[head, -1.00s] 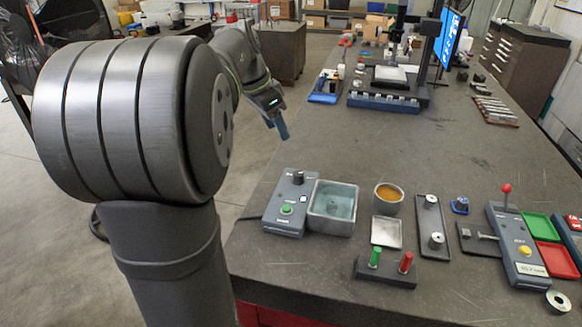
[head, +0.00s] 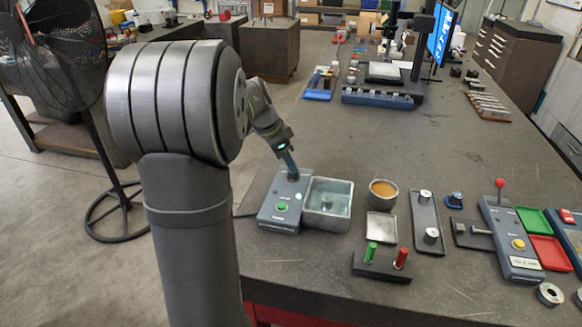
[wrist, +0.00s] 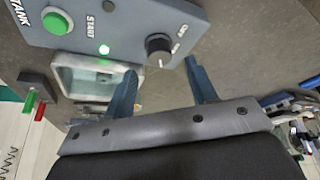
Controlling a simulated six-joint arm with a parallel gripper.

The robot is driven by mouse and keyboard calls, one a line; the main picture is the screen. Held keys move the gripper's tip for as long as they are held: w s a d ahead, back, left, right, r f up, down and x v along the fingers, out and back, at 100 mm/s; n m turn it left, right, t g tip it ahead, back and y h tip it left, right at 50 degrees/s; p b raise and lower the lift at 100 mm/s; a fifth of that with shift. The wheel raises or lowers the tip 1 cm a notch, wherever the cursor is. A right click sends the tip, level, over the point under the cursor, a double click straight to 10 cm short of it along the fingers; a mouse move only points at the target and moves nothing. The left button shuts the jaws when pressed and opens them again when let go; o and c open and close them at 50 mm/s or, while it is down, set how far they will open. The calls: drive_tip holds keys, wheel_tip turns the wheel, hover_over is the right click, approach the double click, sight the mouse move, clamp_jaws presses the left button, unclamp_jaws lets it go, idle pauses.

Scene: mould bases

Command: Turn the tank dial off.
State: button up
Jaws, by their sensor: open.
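The grey tank control box (head: 281,217) stands at the near left of the bench, beside the square tank (head: 328,224) of bluish liquid. In the wrist view the box (wrist: 118,18) carries a green start button (wrist: 56,21), a lit green lamp (wrist: 104,49) and the black dial (wrist: 159,47). OFF is lettered at one side of the dial. My gripper (wrist: 165,88) is open and empty, with its two blue fingers pointing toward the dial, one on each side in the picture. I cannot tell whether they touch it.
A bronze-coloured cup (head: 383,193), a small square tray (head: 381,226) and a stand with green and red handles (head: 382,264) are right of the tank. A box with a red-knobbed lever (head: 500,187) stands farther right.

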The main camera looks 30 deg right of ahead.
drive_tip(key=shift+x, duration=1.85)
drive_tip(key=c, duration=1)
